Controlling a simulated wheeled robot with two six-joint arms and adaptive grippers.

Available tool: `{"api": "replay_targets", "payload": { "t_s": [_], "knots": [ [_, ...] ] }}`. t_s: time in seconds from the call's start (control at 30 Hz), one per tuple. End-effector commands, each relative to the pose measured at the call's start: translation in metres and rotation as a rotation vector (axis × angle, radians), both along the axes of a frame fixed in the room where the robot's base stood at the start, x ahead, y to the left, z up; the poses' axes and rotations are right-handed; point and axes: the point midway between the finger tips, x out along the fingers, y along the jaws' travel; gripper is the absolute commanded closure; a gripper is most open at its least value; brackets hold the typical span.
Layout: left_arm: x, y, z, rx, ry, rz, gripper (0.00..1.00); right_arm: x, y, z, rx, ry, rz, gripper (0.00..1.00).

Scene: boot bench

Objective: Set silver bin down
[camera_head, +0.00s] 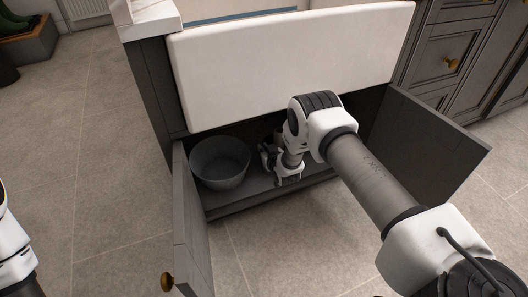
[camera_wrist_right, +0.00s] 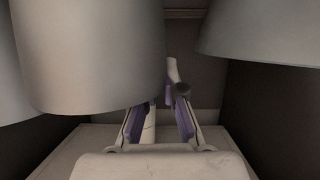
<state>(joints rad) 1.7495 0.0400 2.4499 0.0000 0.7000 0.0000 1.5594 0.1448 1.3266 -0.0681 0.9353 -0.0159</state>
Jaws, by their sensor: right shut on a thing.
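The silver bin (camera_head: 220,165), a round grey tub with an open top, is upright on the floor of the open cabinet under the sink, at its left side. My right gripper (camera_head: 268,157) is inside the cabinet, close against the bin's right side. It is shut on the bin, though the exact point of contact is hard to see. In the right wrist view the fingers (camera_wrist_right: 162,101) reach forward, and a large smooth grey curved wall fills the upper left, overlapping the left finger. Only a white part of my left arm shows at the left edge; its gripper is out of view.
The left cabinet door (camera_head: 194,232) and right cabinet door (camera_head: 428,138) stand open on both sides of my right arm. The white sink front (camera_head: 290,65) hangs above the opening. The cabinet floor (camera_head: 245,198) shows bare at its front edge. The tiled floor in front is clear.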

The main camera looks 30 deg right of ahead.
Motion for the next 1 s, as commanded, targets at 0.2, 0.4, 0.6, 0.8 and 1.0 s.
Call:
{"api": "replay_targets", "payload": {
  "t_s": [0.2, 0.4, 0.6, 0.8, 1.0],
  "knots": [
    [0.0, 0.0, 0.0, 0.0, -0.001, 0.0, 0.46, 0.0, 0.0, 0.0, 0.0, -0.001, 0.0, 1.0],
    [0.0, 0.0, -0.001, 0.0, 0.0, 0.0, 0.46, 0.0, 0.0, -0.001, 0.0, 0.001, 0.0, 0.67],
    [0.0, 0.0, 0.0, 0.0, 0.0, 0.0, 0.46, 0.0, 0.0, -0.001, 0.0, 0.001, 0.0, 0.67],
    [0.0, 0.0, 0.016, 0.0, 0.0, 0.0, 0.46, -0.018, 0.001, 0.013, 0.001, 0.003, 0.0, 0.67],
    [0.0, 0.0, 0.043, 0.0, -0.001, 0.0, 0.46, -0.065, 0.005, 0.035, 0.001, 0.005, -0.001, 0.67]
  ]
}}
